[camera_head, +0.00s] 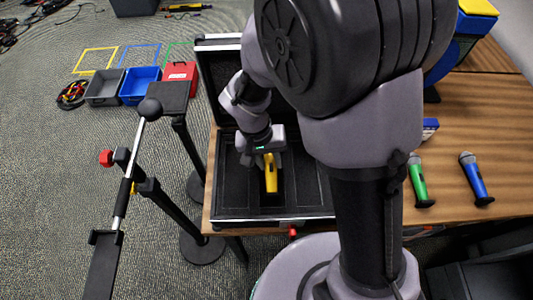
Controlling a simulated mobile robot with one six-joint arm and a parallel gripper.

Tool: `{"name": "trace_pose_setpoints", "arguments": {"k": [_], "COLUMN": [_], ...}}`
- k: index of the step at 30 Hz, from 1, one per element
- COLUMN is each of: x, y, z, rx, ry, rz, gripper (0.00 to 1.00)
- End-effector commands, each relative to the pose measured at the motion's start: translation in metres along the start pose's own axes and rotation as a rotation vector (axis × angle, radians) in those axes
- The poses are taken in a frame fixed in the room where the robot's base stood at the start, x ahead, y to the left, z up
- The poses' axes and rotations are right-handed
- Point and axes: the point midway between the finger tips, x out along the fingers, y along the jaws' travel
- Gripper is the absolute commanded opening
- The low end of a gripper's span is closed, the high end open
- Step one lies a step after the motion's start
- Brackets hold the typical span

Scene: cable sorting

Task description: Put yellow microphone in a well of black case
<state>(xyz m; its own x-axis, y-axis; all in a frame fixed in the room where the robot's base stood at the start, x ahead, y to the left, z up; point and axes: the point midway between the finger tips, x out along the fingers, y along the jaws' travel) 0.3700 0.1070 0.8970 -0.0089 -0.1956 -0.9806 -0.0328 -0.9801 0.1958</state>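The yellow microphone (271,176) is at my gripper (267,160), over the middle well of the open black case (230,205). Its yellow body shows below the gripper and points toward the case's front edge. The fingers are small and partly hidden by the wrist, so I cannot tell whether they are shut on it. I also cannot tell whether the microphone rests on the well's bottom. The case stands on the wooden table with its lid raised at the back. My arm hides the right part of the case.
A green microphone (418,182) and a blue microphone (474,178) lie on the wooden table (466,125) at the right. Black stands (150,190) are left of the table. On the floor are a grey bin (104,88), a blue bin (139,86) and a red box (180,76).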

Motion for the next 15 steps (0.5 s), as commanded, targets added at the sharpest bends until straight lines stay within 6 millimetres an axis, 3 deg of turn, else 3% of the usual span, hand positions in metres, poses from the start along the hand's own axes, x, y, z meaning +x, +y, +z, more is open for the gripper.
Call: {"name": "trace_pose_setpoints", "arguments": {"k": [10, 11, 12, 15], "x": [0.0037, 0.0032, 0.0025, 0.0023], "y": [-0.0010, -0.0008, -0.0007, -0.0006], "z": [-0.0007, -0.0006, -0.0006, -0.0006], "rx": [0.000, 0.000, 0.000, 0.000], "ry": [0.002, 0.002, 0.002, 0.002], "rz": [-0.001, -0.001, -0.001, -0.001], "gripper": [0.00, 0.34, 0.39, 0.39]}}
